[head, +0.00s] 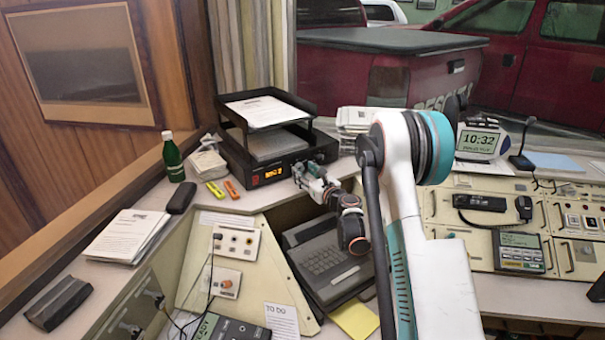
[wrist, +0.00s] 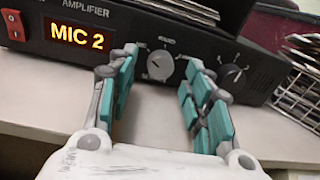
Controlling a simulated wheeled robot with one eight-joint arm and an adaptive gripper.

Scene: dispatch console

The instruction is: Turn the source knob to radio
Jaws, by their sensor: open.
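The black amplifier (head: 238,160) stands on the back counter, and its front fills the top of the wrist view (wrist: 125,22). Its lit display (wrist: 80,37) reads MIC 2. The source knob (wrist: 159,66) is a round grey knob on the front panel, with small lettering around it that seems to read RADIO at the top. My gripper (wrist: 164,72) is open, with teal-padded fingers on either side of this knob in the picture. I cannot tell whether a finger touches it. In the head view my gripper (head: 306,174) is at the amplifier's front and hides the knob.
A second dark knob (wrist: 233,75) sits just right of my right finger. A red switch (wrist: 13,25) is at the panel's left. Paper trays (head: 265,110) sit on the amplifier.

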